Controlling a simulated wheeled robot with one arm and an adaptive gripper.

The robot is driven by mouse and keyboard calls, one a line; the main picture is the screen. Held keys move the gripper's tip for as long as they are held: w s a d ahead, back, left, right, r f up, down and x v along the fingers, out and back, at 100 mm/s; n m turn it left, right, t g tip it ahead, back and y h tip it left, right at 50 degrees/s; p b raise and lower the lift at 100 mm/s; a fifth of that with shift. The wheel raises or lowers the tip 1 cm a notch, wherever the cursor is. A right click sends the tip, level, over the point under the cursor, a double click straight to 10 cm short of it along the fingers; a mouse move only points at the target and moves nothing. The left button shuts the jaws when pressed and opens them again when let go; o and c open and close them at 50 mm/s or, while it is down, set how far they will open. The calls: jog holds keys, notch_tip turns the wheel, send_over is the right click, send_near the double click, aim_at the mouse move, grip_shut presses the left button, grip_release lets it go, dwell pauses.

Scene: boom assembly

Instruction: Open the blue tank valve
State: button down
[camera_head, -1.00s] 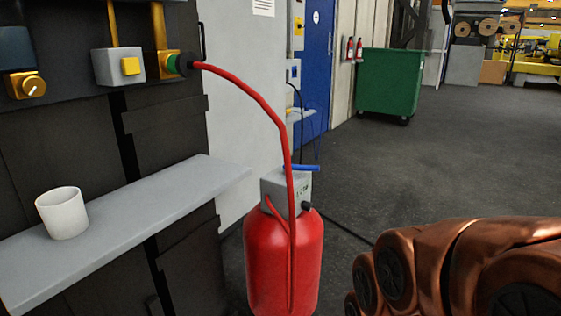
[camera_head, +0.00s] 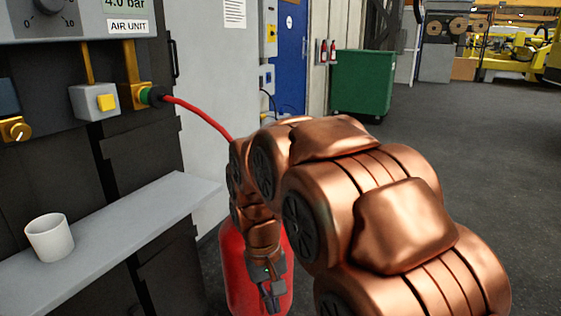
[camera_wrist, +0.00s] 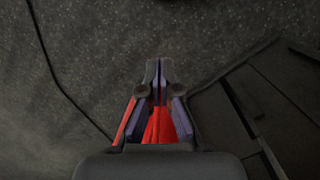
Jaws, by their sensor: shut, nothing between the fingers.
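The red tank (camera_head: 237,275) stands on the floor, partly covered by my arm in the head view. Its blue valve lever and the grey block on its top are hidden behind my arm. A red hose (camera_head: 200,113) runs from the wall fitting toward the tank and passes behind my arm. My gripper (camera_head: 270,297) points down in front of the tank. In the wrist view my gripper (camera_wrist: 159,80) looks shut and holds nothing. Red shows behind and beside its fingers there, and I cannot tell tank from hose. Contact with the tank cannot be judged.
A grey shelf (camera_head: 125,220) with a white cup (camera_head: 50,238) juts out at the left, below the dark air unit panel with a yellow button (camera_head: 107,102). A green bin (camera_head: 362,82) stands farther back. The floor to the right is clear.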

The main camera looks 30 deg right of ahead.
jog(key=w+d+r+m+t+p, duration=0.1)
jog(key=w+d+r+p, duration=0.3)
jog(key=w, duration=0.4)
jog(key=w+d+r+m+t+h+p, duration=0.1)
jog(key=w+d+r+p, duration=0.3)
jog(key=w, duration=0.5)
jog(key=w+d+r+m+p, duration=0.1)
jog(key=w+d+r+p, duration=0.3)
jog(key=w, duration=0.4)
jog(key=w+d+r+m+t+h+p, duration=0.1)
jog(key=w+d+r+m+t+p, duration=0.25)
jog(key=w+d+p, duration=1.05)
jog(key=s+b+x, duration=0.1)
jog(key=b+x, duration=0.2)
jog(key=x, duration=0.7)
jog(key=shift+w+a+f+n, duration=0.15)
jog(key=shift+a+f+n, duration=0.2)
jog(key=shift+f, duration=0.2)
